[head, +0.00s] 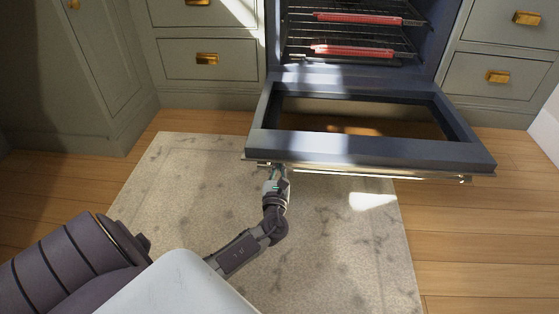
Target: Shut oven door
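The oven door (371,149) is open, folded down and roughly level in front of the oven (348,70). Its inner face has a dark frame around a glass window. A metal handle (360,173) runs along its front edge. My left gripper (279,171) is at the front edge of the door, near the left end of the handle. Its fingertips are partly hidden by the door edge, so I cannot tell whether they are open or touch the handle. My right gripper is out of view.
Two racks with red front strips (352,51) sit inside the oven. Grey-green cabinets (207,59) with brass pulls flank it. A beige rug (340,235) lies on the wooden floor (490,235); the floor before the door is clear.

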